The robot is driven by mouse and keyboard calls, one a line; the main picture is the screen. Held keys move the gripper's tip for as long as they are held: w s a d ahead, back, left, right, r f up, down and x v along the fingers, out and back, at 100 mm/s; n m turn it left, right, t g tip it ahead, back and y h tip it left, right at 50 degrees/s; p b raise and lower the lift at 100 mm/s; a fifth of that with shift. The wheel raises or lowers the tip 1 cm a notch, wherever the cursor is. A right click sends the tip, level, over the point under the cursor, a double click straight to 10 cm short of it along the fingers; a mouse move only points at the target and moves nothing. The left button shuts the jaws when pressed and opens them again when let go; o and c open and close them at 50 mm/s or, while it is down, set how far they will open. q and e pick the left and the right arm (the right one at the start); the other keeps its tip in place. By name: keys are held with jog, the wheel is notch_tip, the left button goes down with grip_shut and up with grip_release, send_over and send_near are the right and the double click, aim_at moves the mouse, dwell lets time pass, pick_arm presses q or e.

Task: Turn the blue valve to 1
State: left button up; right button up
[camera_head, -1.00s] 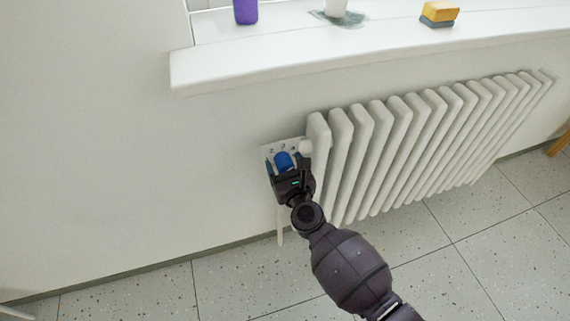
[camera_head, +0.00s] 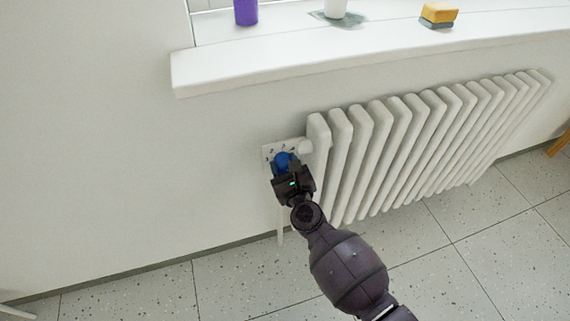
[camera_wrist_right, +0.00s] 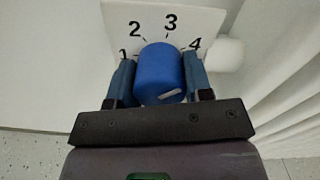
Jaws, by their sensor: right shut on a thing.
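The blue valve (camera_head: 283,160) sits on a white plate (camera_head: 268,152) on the wall, at the left end of the radiator. In the right wrist view the blue valve (camera_wrist_right: 160,74) is a round knob, and the plate (camera_wrist_right: 196,20) behind it carries the marks 1, 2, 3 and 4 in an arc. My right gripper (camera_head: 285,168) is shut on the valve, with a finger on its left and right sides in the wrist view (camera_wrist_right: 158,80). My left gripper is not in view.
A white ribbed radiator (camera_head: 395,150) stands right beside the valve. Above is a white windowsill (camera_head: 300,60) with a purple cup (camera_head: 246,12), a white cup (camera_head: 335,8) and a yellow sponge (camera_head: 439,13). The wall to the left is bare.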

jog(key=n, duration=0.5)
jog(key=shift+p, duration=0.35)
jog(key=n, duration=0.4)
jog(key=n+p, duration=0.1)
jog(key=n, duration=0.3)
jog(key=shift+n, duration=0.3)
jog(key=n, duration=0.2)
jog(key=shift+r+n+p, duration=0.1)
jog(key=shift+n+p, duration=0.2)
jog(key=shift+p, duration=0.1)
jog(key=n+p, duration=0.1)
jog(key=n, duration=0.4)
jog(key=shift+h, duration=0.3)
jog(key=n, duration=0.4)
jog(key=shift+n+p, duration=0.3)
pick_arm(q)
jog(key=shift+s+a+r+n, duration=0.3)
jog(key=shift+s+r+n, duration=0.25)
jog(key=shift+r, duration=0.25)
pick_arm(e)
jog(key=shift+n, duration=0.6)
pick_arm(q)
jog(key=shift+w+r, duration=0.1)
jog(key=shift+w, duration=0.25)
